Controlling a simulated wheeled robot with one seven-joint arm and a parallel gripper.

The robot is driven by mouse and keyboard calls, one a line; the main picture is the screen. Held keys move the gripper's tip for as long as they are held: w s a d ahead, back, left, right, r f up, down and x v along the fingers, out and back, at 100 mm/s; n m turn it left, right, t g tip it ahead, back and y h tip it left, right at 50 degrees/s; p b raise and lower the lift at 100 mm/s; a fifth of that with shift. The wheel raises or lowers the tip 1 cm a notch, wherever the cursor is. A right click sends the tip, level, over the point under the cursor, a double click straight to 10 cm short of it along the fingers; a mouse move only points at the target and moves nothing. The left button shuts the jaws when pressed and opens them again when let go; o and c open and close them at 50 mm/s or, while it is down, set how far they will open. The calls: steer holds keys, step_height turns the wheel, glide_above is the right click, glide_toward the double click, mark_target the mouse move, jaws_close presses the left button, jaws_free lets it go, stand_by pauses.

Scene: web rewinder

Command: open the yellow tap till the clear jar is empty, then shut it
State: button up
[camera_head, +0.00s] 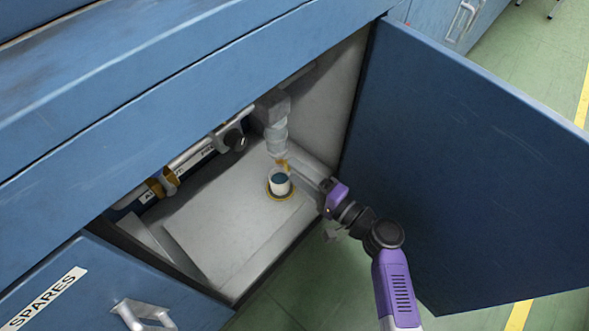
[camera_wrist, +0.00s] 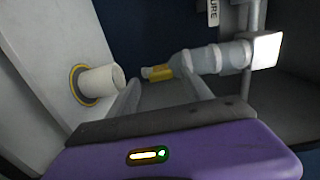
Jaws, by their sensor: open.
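The clear jar (camera_head: 277,138) hangs under a grey block inside the open cabinet. In the wrist view the jar (camera_wrist: 222,58) lies sideways, and I cannot tell whether liquid is left in it. The yellow tap (camera_head: 283,163) is at the jar's lower end and also shows in the wrist view (camera_wrist: 161,72). A white cup (camera_head: 280,187) with dark blue-green liquid in it stands below the tap. My gripper (camera_head: 297,170) reaches in from the right. Its fingers (camera_wrist: 161,82) are apart, with the tap between or just beyond their tips; I cannot tell contact.
The cup stands on a yellow ring (camera_head: 269,191) on the pale cabinet floor (camera_head: 215,235). The open blue door (camera_head: 460,150) is close to my arm's right. A pipe with a dark knob (camera_head: 234,139) runs left of the jar. The cabinet floor left of the cup is clear.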

steer(key=p+v, duration=0.1)
steer(key=v, duration=0.5)
steer(key=shift+s+p, duration=0.15)
steer(key=shift+p, duration=0.2)
steer(key=shift+d, duration=0.15)
